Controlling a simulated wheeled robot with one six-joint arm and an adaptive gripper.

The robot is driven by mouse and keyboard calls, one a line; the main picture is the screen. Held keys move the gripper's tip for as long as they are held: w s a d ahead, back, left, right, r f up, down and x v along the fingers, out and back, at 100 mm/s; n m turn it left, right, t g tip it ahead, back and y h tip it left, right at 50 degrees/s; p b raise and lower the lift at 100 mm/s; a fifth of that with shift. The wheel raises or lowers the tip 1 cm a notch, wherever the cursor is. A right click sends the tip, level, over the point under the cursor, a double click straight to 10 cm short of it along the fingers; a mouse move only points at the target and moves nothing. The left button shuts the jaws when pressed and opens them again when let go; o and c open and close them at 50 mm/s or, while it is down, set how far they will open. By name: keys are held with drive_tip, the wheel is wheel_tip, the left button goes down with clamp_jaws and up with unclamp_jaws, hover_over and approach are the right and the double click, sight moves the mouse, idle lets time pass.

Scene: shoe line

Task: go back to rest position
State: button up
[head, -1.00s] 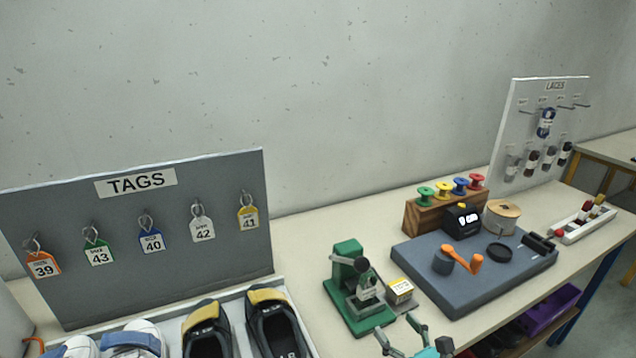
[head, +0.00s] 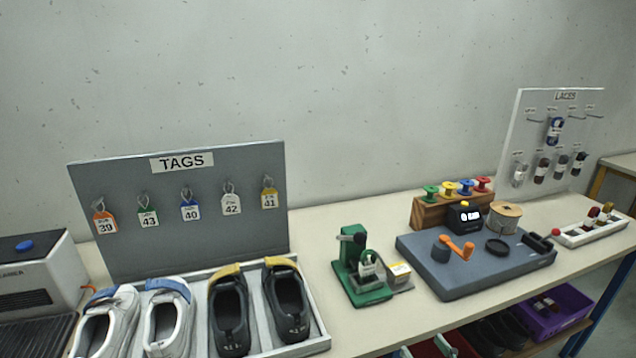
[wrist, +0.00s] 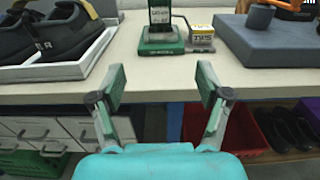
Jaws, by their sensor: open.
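My gripper (wrist: 160,92) shows in the wrist view with its two fingers spread wide and nothing between them. It is in front of the table's front edge, facing the green press (wrist: 160,40). In the head view my gripper is out of frame. The green press (head: 358,268) stands on the table (head: 345,325) between the shoe tray and the grey winding board.
A tray (head: 318,335) holds white and black shoes below the TAGS board (head: 120,240). The grey board (head: 480,285) with an orange crank stands right of the press. A purple crate (head: 555,312) and a red bin (wrist: 240,130) sit under the table.

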drive_tip(key=s+a+f+n+g+h, duration=0.1)
drive_tip(key=s+f+n+h, duration=0.1)
drive_tip(key=s+f+n, duration=0.35)
drive_tip(key=s+f+n+h, duration=0.2)
drive_tip(key=s+n, duration=0.1)
drive_tip(key=s, duration=0.5)
drive_tip(key=s+a+f+n+g+h, duration=0.1)
drive_tip(key=s+f+n, duration=0.3)
drive_tip(key=s, duration=0.3)
drive_tip(key=s+a+r+n, duration=0.1)
drive_tip(key=s+r+n, duration=0.2)
drive_tip(key=s+n, duration=0.7)
drive_tip(key=s+r+n, duration=0.4)
drive_tip(key=s+n, duration=0.6)
drive_tip(key=s, duration=0.1)
drive_tip(key=shift+s+a+r+h, duration=0.15)
drive_tip(key=shift+s+a+h, duration=0.15)
drive_tip(key=shift+a, duration=0.1)
